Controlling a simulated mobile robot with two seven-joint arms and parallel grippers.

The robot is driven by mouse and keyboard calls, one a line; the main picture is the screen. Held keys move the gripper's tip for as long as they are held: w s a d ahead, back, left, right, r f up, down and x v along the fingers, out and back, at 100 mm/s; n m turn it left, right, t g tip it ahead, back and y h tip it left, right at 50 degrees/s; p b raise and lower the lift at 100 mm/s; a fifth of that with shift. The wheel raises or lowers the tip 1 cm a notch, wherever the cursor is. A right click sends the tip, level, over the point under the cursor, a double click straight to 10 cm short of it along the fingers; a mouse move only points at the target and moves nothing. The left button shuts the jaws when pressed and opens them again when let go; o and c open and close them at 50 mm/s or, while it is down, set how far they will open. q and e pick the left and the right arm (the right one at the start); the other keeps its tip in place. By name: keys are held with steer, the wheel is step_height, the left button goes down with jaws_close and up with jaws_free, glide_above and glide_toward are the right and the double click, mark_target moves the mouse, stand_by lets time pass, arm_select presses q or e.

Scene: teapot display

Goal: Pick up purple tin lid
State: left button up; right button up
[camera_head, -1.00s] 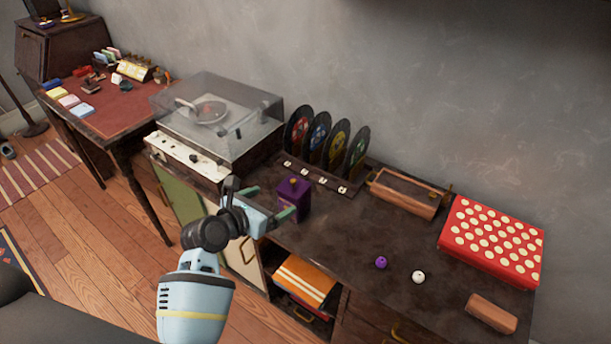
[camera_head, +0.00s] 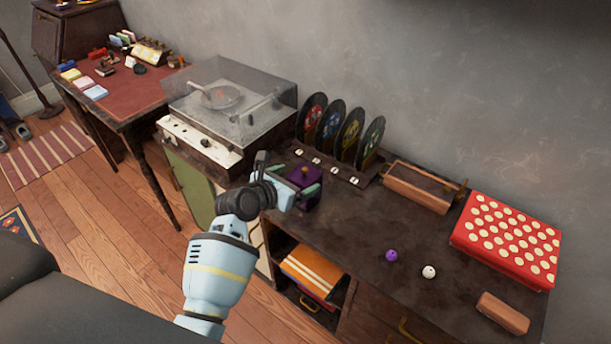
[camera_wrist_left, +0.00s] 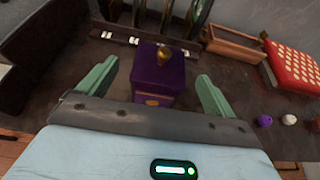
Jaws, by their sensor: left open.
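The purple tin (camera_head: 308,190) stands upright on the dark cabinet top, in front of the record rack. Its purple lid (camera_head: 305,175) has a small gold knob and is on the tin. In the left wrist view the lid (camera_wrist_left: 160,68) faces me, with the knob near its middle. My left gripper (camera_head: 303,187) is open at the tin. In the wrist view its two green fingers (camera_wrist_left: 157,85) stand apart on the left and right of the tin, with gaps on both sides. The gripper partly hides the tin in the head view. My right gripper is not in view.
A record player (camera_head: 228,110) with a clear cover is to the left. A rack with several records (camera_head: 345,130) stands behind the tin. A wooden holder (camera_head: 422,187), purple ball (camera_head: 391,256), white ball (camera_head: 429,272) and red dotted box (camera_head: 508,240) are to the right. Bare cabinet top lies between.

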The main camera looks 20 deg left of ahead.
arm_select(q)
steer(key=shift+w+d+f, duration=0.2)
steer(key=shift+w+f, duration=0.1)
steer(key=shift+w, duration=0.25)
steer(key=shift+c, duration=0.4)
steer(key=c, duration=1)
steer(key=shift+r, duration=0.2)
